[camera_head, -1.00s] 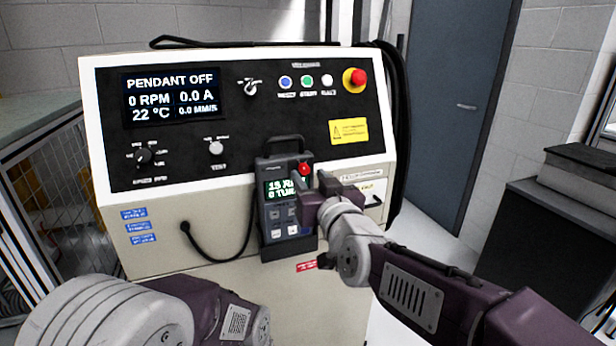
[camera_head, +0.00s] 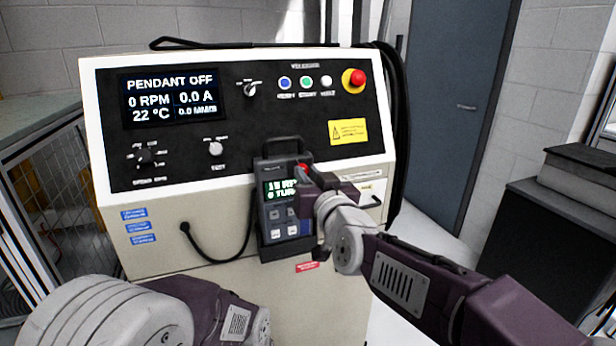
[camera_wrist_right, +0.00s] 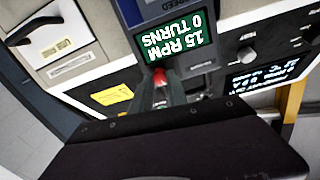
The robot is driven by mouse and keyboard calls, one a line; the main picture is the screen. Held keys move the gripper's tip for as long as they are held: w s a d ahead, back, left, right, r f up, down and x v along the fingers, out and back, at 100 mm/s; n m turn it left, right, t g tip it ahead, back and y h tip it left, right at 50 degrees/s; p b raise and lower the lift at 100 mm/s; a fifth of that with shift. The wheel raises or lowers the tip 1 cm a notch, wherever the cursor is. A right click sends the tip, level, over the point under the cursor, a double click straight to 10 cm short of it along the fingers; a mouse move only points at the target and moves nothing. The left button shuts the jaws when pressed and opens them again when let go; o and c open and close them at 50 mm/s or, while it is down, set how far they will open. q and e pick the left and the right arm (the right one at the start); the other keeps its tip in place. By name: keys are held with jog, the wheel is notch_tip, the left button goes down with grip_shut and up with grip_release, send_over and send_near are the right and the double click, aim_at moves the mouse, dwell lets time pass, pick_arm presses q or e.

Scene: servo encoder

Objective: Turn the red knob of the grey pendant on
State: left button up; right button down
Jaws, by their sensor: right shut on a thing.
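The grey pendant (camera_head: 268,222) stands upright in a holder on the front of the cream machine. Its small screen (camera_head: 279,189) reads 15 RPM and 0 TURNS in the right wrist view. The red knob (camera_wrist_right: 160,77) is at the pendant's upper right, mostly covered by my gripper in the head view. My right gripper (camera_head: 306,175) is shut on the red knob; its fingers show at the knob in the right wrist view. My left arm is at the lower left of the head view, and its gripper is out of view.
The machine's main screen (camera_head: 171,97) reads PENDANT OFF, 0 RPM. A red emergency button (camera_head: 357,78), several small buttons and dials sit on the black panel. A black cable (camera_head: 220,259) loops beside the pendant. A dark cabinet (camera_head: 560,230) stands at the right.

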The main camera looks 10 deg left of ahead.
jog(key=m+b, duration=0.4)
jog(key=m, duration=0.7)
dwell(0.6)
jog(key=c, duration=1.3)
grip_release()
jog(key=shift+d, duration=0.1)
